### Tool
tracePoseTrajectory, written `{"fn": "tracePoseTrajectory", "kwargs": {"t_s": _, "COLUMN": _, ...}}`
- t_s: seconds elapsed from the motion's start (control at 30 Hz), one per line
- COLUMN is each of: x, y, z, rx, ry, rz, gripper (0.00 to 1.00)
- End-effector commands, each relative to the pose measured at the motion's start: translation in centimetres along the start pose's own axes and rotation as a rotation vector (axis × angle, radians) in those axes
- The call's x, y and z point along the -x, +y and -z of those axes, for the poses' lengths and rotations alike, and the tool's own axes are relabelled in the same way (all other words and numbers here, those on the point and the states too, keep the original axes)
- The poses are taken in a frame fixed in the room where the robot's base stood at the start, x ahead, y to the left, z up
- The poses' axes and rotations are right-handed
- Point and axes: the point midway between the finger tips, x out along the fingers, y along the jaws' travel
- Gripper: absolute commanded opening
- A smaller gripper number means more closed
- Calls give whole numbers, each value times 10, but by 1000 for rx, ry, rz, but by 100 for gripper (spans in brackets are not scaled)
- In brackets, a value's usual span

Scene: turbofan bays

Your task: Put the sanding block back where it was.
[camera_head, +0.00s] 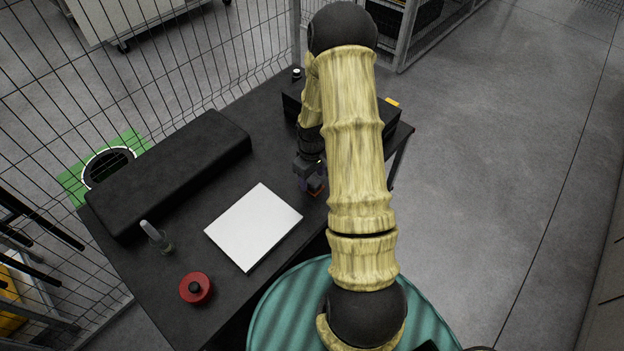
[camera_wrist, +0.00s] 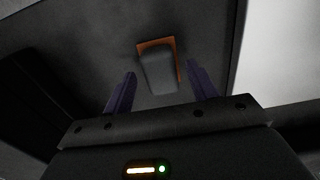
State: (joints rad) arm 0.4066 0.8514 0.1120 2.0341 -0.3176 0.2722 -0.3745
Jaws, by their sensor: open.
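The sanding block is a grey block with an orange-brown base (camera_wrist: 157,72). In the wrist view it lies on a dark surface, ahead of and between my fingertips. In the head view only a small orange edge (camera_head: 318,191) shows on the table, beside the white sheet; my gripper and arm hide the rest. My gripper (camera_head: 309,174) is over that spot, pointing down. Its two purple fingers (camera_wrist: 162,78) are apart, one on each side of the block, with nothing gripped. I cannot tell the exact gap to the block.
A black box (camera_head: 391,118) stands at the far end. A wire fence (camera_head: 190,70) runs behind.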

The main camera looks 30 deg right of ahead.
Motion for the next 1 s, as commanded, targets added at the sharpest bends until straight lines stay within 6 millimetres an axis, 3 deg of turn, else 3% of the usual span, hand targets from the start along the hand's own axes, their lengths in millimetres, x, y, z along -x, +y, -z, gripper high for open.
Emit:
{"fn": "tracePoseTrajectory", "kwargs": {"t_s": 0.6, "x": 93, "y": 0, "z": 1, "rx": 0, "ry": 4, "rz": -2, "gripper": 58}}
{"fn": "tracePoseTrajectory", "kwargs": {"t_s": 1.0, "x": 105, "y": 0, "z": 0, "rx": 0, "ry": 0, "rz": 0, "gripper": 58}}
